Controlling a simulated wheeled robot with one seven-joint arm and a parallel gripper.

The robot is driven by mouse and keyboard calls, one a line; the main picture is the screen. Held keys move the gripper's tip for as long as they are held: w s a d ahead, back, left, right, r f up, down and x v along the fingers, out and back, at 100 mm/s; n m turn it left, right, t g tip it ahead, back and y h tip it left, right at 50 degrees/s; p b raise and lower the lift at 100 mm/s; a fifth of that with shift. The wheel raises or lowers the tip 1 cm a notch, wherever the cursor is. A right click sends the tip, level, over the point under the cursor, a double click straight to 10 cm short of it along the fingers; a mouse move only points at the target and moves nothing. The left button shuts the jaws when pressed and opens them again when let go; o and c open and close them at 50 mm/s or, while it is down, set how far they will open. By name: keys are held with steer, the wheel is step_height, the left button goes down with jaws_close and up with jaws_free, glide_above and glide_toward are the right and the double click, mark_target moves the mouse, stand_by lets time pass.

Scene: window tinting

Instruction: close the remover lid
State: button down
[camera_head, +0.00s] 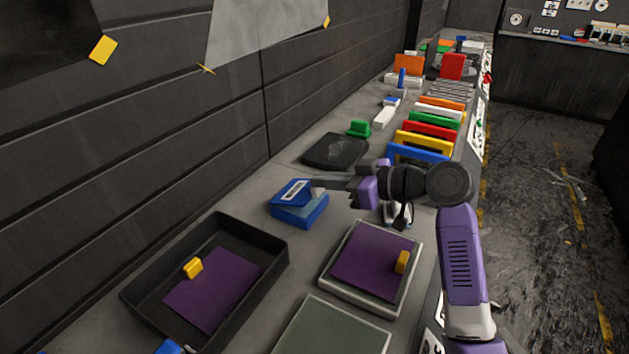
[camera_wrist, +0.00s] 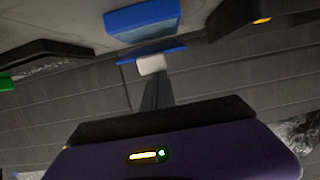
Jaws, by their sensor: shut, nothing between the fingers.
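The remover is a blue box (camera_head: 303,212) on the bench with a hinged blue lid (camera_head: 291,188) that bears a white label. The lid is tilted up from the box, so it stands partly open. In the wrist view the box (camera_wrist: 140,18) is at the top, and the lid (camera_wrist: 128,58) shows as a thin blue strip below it. My gripper (camera_head: 318,183) is shut and empty, with its tip at the lid's right edge. In the wrist view the pale fingertip (camera_wrist: 151,65) is right at the lid; I cannot tell whether they touch.
A black tray (camera_head: 272,236) with a purple sheet and yellow block lies in front. A pale-rimmed tray (camera_head: 325,277) with another purple sheet is at right. A dark pad (camera_head: 335,151) and green block (camera_head: 359,128) lie behind. The wall runs along the left.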

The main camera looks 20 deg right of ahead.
mark_target(321, 194)
steer(key=shift+s+d+f+b, duration=0.2)
steer(key=shift+f+b, duration=0.15)
steer(key=shift+f, duration=0.2)
steer(key=shift+s+d+f+b, duration=0.1)
steer(key=shift+s+f+b, duration=0.2)
steer(key=shift+f, duration=0.25)
steer(key=shift+s+d+f+b, duration=0.15)
steer(key=shift+f+b, duration=0.2)
steer(key=shift+f, duration=0.2)
steer(key=shift+w, duration=0.1)
